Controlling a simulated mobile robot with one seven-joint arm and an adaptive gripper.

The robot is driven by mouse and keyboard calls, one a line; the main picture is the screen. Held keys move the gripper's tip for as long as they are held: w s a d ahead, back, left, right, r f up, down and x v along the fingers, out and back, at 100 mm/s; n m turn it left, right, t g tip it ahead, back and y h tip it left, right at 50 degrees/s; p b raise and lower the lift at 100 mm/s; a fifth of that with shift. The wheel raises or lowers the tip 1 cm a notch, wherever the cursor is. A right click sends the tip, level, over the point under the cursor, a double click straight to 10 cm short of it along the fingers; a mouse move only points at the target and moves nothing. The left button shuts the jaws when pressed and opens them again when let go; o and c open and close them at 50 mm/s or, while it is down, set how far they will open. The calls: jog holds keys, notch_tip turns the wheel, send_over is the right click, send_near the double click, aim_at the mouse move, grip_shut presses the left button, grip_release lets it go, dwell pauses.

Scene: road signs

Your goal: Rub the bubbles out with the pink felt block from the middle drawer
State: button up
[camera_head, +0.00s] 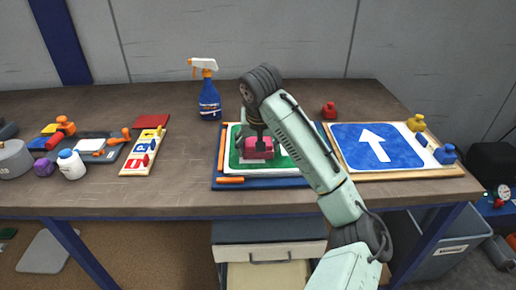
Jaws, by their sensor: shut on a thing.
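My gripper (258,141) points down over the green and white sign (238,161) and is shut on the pink felt block (262,154). The block is at the sign's face; I cannot tell whether it touches. The sign lies on a blue board (222,185) on the workbench. My forearm hides the sign's right part. Bubbles are too small to make out. Below the bench, the drawer unit (268,251) shows a light drawer front with a dark handle, and what looks like an open drawer (268,275) beneath it.
Orange-handled tools (230,180) lie along the board's left and front edges. A blue spray bottle (209,92) stands behind it. A blue arrow sign (377,147) with knobbed pieces lies to the right. Trays, letters and jars crowd the left. The bench's front strip is clear.

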aim_at(236, 168)
jog(key=shift+w+f, duration=0.1)
jog(key=shift+w, duration=7.6)
jog(key=shift+s+a, duration=0.1)
jog(key=shift+a, duration=3)
jog(key=shift+s+d+b, duration=0.1)
jog(key=shift+s+b, duration=0.7)
jog(key=shift+s, duration=1.4)
jog(key=shift+s+r+p, duration=0.2)
jog(key=shift+s+p, duration=0.4)
jog(key=shift+p, duration=0.1)
jog(key=shift+s+f, duration=0.15)
jog(key=shift+s, duration=0.8)
jog(key=shift+s+f, duration=0.1)
jog(key=shift+s, duration=0.8)
jog(key=shift+s+r, duration=0.15)
jog(key=shift+s, duration=6.05)
